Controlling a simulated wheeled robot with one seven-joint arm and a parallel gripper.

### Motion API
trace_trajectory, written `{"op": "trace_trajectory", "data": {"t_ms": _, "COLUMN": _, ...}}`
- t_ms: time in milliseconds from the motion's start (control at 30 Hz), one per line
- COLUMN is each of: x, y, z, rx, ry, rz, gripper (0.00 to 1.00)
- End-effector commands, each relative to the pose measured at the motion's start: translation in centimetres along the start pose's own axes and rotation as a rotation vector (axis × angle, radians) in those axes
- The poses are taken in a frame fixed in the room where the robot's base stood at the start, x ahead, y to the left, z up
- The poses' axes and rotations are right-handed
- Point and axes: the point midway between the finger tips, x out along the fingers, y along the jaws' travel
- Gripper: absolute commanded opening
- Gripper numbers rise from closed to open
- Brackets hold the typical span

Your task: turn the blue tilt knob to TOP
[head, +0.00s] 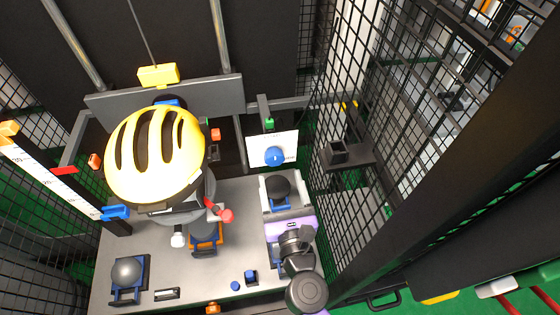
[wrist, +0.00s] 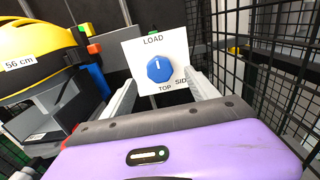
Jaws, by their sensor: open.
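The blue tilt knob (wrist: 160,68) is an octagonal dial on a white plate (wrist: 133,54) marked LOAD above, SIDE at lower right and TOP below. Its white mark points up toward LOAD. In the head view the knob (head: 274,156) and plate (head: 287,140) stand at the back right of the bench. My purple gripper (head: 285,192) is open and empty. In the wrist view its two pale fingers (wrist: 161,82) stand apart, one to each side below the knob, and the knob appears ahead of them. I see no contact with it.
A yellow helmet (head: 156,155) sits left of the plate. A dark ball (head: 277,187) on a blue stand lies below my gripper. A grey ball (head: 127,271) stands front left.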

Motion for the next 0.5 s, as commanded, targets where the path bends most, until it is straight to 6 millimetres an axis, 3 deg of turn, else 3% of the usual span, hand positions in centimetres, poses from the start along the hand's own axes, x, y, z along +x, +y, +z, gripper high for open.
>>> {"op": "trace_trajectory", "data": {"t_ms": 200, "x": 3.3, "y": -0.1, "z": 0.2, "rx": -0.001, "ry": -0.002, "rz": -0.001, "gripper": 0.69}}
{"op": "trace_trajectory", "data": {"t_ms": 500, "x": 5.7, "y": -0.1, "z": 0.0, "rx": 0.002, "ry": 0.000, "rz": 0.000, "gripper": 0.69}}
